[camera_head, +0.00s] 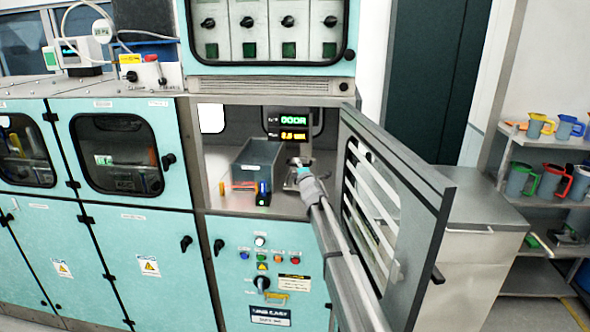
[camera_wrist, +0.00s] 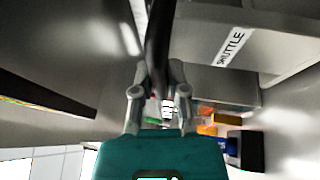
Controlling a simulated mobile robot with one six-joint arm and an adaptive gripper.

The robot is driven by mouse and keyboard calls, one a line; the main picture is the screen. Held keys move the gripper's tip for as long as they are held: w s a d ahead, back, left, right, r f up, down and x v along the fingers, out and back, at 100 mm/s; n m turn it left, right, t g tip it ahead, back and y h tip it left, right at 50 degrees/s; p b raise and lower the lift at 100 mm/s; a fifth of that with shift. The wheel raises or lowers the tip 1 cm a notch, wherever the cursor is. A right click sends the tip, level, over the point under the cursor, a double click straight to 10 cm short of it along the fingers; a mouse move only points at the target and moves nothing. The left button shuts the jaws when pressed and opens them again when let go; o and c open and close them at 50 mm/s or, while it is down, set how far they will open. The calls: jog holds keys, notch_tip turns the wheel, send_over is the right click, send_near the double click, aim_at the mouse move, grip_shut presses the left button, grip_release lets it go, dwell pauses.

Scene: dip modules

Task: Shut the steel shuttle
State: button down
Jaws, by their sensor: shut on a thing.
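A grey steel box (camera_head: 257,157) stands inside the open compartment in the head view, left of my gripper. In the wrist view a grey steel surface (camera_wrist: 275,45) carries the label SHUTTLE. I cannot tell for certain whether both are the same body. My gripper (camera_head: 297,166) is inside the compartment, below the small display. In the wrist view my gripper (camera_wrist: 160,75) is closed around a dark bar (camera_wrist: 158,45) that runs up between its fingers. What the bar joins to is out of view.
A slatted door (camera_head: 418,205) stands open at the right, close beside my arm. Small coloured parts and a black block (camera_head: 263,197) sit in front of the box; the block also shows in the wrist view (camera_wrist: 245,150). The compartment's display (camera_head: 292,122) is lit.

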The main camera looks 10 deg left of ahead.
jog(key=shift+w, duration=0.2)
jog(key=c, duration=0.6)
grip_release()
jog(key=shift+w, duration=0.1)
jog(key=shift+c, duration=0.2)
jog(key=shift+s, duration=0.25)
